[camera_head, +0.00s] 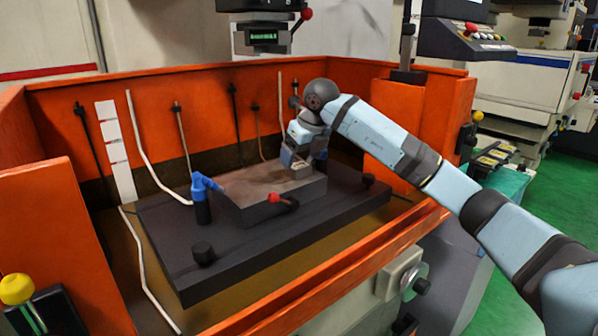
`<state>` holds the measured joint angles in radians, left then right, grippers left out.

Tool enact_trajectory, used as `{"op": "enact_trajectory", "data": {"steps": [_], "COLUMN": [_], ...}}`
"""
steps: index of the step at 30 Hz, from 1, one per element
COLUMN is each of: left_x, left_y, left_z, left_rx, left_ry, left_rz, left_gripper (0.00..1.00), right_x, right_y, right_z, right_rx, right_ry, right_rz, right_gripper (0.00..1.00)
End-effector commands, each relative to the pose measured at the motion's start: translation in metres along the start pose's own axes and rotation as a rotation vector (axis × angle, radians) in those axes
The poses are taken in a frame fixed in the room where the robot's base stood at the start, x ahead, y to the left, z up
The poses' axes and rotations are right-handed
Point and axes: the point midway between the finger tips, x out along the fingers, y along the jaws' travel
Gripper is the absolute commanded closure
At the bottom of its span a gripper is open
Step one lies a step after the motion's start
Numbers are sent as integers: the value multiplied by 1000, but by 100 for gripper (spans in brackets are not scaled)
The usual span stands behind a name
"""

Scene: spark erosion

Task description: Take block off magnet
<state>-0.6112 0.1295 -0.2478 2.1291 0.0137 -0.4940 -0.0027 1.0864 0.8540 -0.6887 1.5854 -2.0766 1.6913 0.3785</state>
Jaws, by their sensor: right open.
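A grey magnet (250,205) with a brownish top and a red-tipped lever (274,198) on its front sits on a dark slab in an orange tank. A small grey block (300,170) stands on the magnet's top near its right rear end. My right gripper (296,158) is open, pointing down at the block from above. Its fingers partly cover the block, and whether they touch it I cannot tell. My left gripper is not in view.
A blue nozzle (203,190) stands at the magnet's left end. The orange tank wall (180,100) surrounds the dark slab (190,279). A machine head (263,36) hangs above the back. The slab's front is mostly clear, apart from a black knob (203,253).

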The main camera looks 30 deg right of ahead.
Motion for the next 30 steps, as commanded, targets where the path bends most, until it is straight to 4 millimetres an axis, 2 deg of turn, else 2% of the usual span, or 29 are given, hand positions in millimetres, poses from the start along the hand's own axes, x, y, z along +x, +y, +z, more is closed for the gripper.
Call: {"op": "enact_trajectory", "data": {"steps": [3, 6, 13, 22, 30], "left_x": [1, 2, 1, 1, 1], "left_y": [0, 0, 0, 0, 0], "left_z": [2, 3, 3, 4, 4], "left_rx": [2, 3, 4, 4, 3], "left_ry": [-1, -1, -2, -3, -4], "left_rz": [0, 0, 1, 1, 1], "left_gripper": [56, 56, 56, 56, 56], "right_x": [21, 31, 33, 33, 29], "right_y": [-1, 0, -1, -1, -1], "right_z": [-3, -3, -2, -3, -1], "right_rx": [0, 0, 0, 0, 0], "right_ry": [5, 2, 1, 1, -2], "right_rz": [2, 2, 1, 1, 1], "right_gripper": [12, 12, 12, 81, 82]}}
